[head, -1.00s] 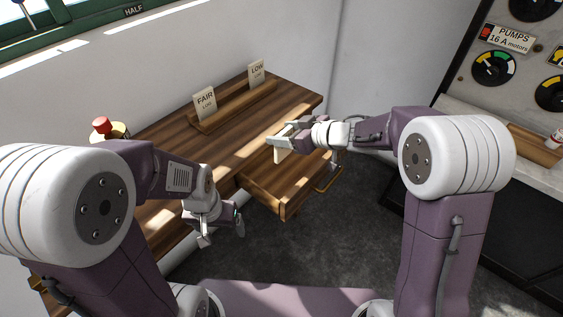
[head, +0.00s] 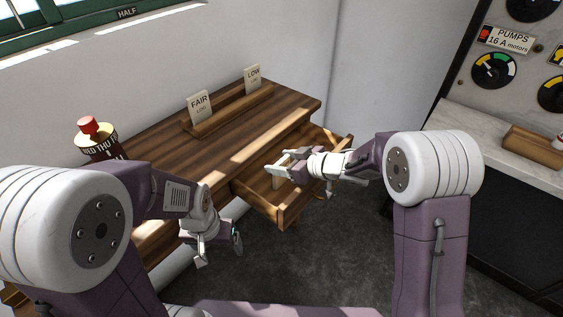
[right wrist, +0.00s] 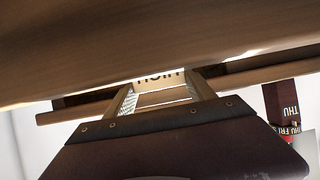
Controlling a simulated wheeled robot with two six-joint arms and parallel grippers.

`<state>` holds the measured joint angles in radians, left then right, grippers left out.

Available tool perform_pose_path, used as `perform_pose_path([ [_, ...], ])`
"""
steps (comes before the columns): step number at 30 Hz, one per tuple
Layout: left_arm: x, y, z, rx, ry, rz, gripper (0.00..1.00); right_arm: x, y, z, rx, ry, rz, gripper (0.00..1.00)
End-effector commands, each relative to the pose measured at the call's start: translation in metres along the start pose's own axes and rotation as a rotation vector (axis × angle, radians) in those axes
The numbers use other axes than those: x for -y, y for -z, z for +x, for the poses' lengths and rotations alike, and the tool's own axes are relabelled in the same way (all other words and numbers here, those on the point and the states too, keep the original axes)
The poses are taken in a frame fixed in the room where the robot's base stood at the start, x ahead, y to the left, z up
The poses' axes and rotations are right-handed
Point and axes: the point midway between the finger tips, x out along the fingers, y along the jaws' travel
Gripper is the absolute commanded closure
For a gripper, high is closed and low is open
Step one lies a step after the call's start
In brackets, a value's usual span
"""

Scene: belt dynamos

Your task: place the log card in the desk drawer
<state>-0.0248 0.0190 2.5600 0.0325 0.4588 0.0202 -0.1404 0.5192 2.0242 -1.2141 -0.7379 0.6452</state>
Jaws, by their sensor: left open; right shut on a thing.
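The pale log card (head: 277,181) hangs from my right gripper (head: 281,166) in the head view. In the right wrist view the card (right wrist: 160,77) shows between the fingers with upside-down lettering that seems to read HIGH. The desk drawer (head: 268,207) is pulled out at the desk's front right. My right gripper is shut on the card over the drawer's open inside; whether the card touches the drawer floor I cannot tell. My left gripper (head: 220,250) is open and empty, in front of the desk and left of the drawer.
On the wooden desk (head: 170,150) a rack (head: 230,108) holds a FAIR card (head: 200,105) and a LOW card (head: 253,78). A red-topped object with day names (head: 88,127) stands at the left. A panel with gauges (head: 495,70) is at the right.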

Motion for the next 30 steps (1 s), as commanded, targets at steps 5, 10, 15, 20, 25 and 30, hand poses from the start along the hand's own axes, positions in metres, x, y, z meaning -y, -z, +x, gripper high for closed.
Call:
perform_pose_path([
  [5,0.0,0.0,0.001,0.0,0.0,0.0,0.18,0.0,-0.001,0.001,0.0,0.0,0.001,0.15],
  [10,0.0,0.0,0.001,0.0,0.0,0.0,0.18,0.0,-0.001,0.001,0.0,0.0,0.001,0.15],
  [15,0.0,0.0,-0.004,0.0,0.0,0.0,0.18,-0.001,0.004,-0.007,0.0,-0.001,0.0,0.15],
  [20,0.0,0.002,-0.016,0.0,0.0,0.0,0.18,-0.002,0.006,-0.046,0.0,-0.005,0.003,0.15],
  [25,-0.001,0.003,-0.028,0.0,0.0,0.0,0.18,-0.002,0.005,-0.089,0.0,-0.005,0.002,0.15],
  [30,-0.001,0.004,-0.034,0.0,0.0,0.0,0.18,-0.001,0.004,-0.115,0.0,-0.002,0.001,0.15],
])
